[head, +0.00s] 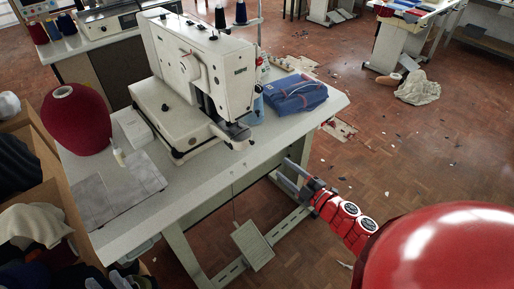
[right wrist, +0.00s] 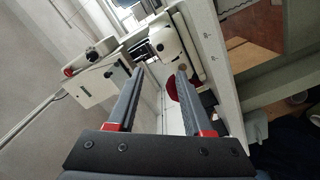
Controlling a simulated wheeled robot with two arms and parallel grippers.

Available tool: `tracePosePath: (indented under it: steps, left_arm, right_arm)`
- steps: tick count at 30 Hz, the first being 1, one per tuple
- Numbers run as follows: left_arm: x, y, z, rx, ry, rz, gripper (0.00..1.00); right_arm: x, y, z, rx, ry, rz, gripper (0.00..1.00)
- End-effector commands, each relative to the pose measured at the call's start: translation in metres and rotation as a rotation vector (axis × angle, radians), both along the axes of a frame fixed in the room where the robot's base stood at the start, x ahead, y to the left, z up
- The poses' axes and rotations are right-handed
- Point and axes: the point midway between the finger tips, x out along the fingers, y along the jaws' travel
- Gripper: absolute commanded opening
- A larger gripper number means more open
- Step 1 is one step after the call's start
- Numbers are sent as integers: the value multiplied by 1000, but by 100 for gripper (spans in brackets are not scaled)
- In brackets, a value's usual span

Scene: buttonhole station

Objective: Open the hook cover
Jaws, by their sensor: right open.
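The cream buttonhole machine (head: 197,75) stands on the table. Its lower arm ends in a small rounded part with a grey front piece (head: 238,134), which seems to be the hook cover area; I cannot tell whether the cover is open or shut. My right gripper (head: 282,170) is open and empty, off the table's right edge, apart from the machine. In the right wrist view, the gripper's two fingers (right wrist: 160,74) are spread, with the cream machine (right wrist: 95,85) beyond and to the left. My left gripper is not in view.
On the table (head: 200,187) are a dark red thread cone (head: 76,122), a grey cloth (head: 118,187) and a folded blue bundle (head: 295,95) right of the machine. Cardboard bins stand at left. Open floor lies to the right.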

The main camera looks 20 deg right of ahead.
Motion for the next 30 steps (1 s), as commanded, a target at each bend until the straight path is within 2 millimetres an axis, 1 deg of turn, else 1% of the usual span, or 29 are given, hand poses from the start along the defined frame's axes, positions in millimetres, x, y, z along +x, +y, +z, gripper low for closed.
tracePosePath:
  steps: [1,3,12,15,21,24,30]
  left_arm:
    - [0,0,1,0,0,0,35]
    - [0,0,2,0,0,0,35]
    - [0,0,9,0,0,0,35]
    - [0,0,11,0,0,0,35]
    - [0,0,13,0,0,0,35]
    - [0,0,14,0,0,0,35]
    - [0,0,14,0,0,0,35]
  right_arm:
    - [12,4,2,0,-3,4,51]
    - [27,10,2,2,-3,4,51]
    - [92,28,3,2,-3,3,51]
    - [111,35,3,5,-4,4,51]
    - [130,38,1,2,-2,1,51]
    - [134,39,1,1,-1,-1,51]
    - [134,39,0,1,-1,0,51]
